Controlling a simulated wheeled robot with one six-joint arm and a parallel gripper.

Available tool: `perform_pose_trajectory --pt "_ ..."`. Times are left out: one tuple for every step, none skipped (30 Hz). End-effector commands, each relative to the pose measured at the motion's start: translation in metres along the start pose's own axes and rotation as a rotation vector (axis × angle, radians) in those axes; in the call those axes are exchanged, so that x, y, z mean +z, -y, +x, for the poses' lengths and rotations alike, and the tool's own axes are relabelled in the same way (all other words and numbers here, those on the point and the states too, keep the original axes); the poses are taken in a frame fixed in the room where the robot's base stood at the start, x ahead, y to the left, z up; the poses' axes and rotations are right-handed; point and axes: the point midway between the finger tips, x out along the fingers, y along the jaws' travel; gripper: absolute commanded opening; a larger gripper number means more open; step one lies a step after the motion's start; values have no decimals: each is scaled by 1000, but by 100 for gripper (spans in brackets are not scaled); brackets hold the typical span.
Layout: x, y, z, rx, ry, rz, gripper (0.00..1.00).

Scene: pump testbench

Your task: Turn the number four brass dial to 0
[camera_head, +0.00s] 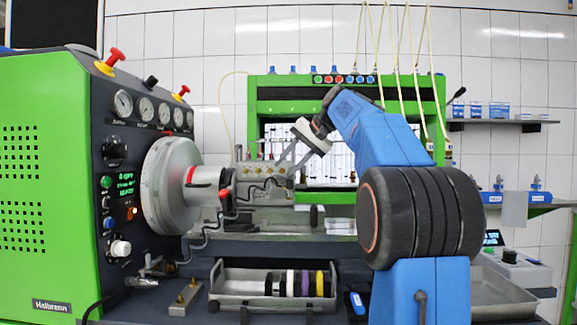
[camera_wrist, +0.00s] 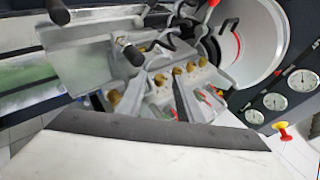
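Several small brass dials sit in a row on the grey pump block (camera_head: 262,190) in the head view. In the wrist view, brass dials (camera_wrist: 160,79) line the block between and beside my fingers. No numbers are readable, so I cannot tell which dial is number four or its setting. My gripper (camera_head: 292,160) reaches down from the upper right, close above the right end of the block. In the wrist view my gripper (camera_wrist: 157,85) has its two fingers apart, with dials showing between and beyond them. I cannot tell whether either fingertip touches a dial.
A large grey round chuck (camera_head: 165,187) and a panel of gauges (camera_head: 147,108) stand left of the block. Dark pipes curve around the block. A metal tray (camera_head: 240,280) with coloured rings is below. A green frame (camera_head: 350,82) with hanging hoses stands behind.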

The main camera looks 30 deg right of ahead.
Motion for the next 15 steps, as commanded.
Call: perform_pose_trajectory --pt "0 0 0 0 0 0 33" --pt "0 0 0 0 0 0 33" --pt "0 0 0 0 0 0 26" --pt "0 0 0 0 0 0 19" --pt "0 0 0 0 0 0 12" --pt "0 0 0 0 0 0 2" --pt "0 0 0 0 0 0 0" --pt "0 0 0 0 0 0 0" --pt "0 0 0 0 0 0 0" --pt "0 0 0 0 0 0 0" --pt "0 0 0 -1 0 1 0" --pt "0 0 0 -5 0 3 0" --pt "0 -1 0 -10 1 5 0" --pt "0 -2 0 -18 1 9 0" --pt "0 -3 0 -33 2 16 0"
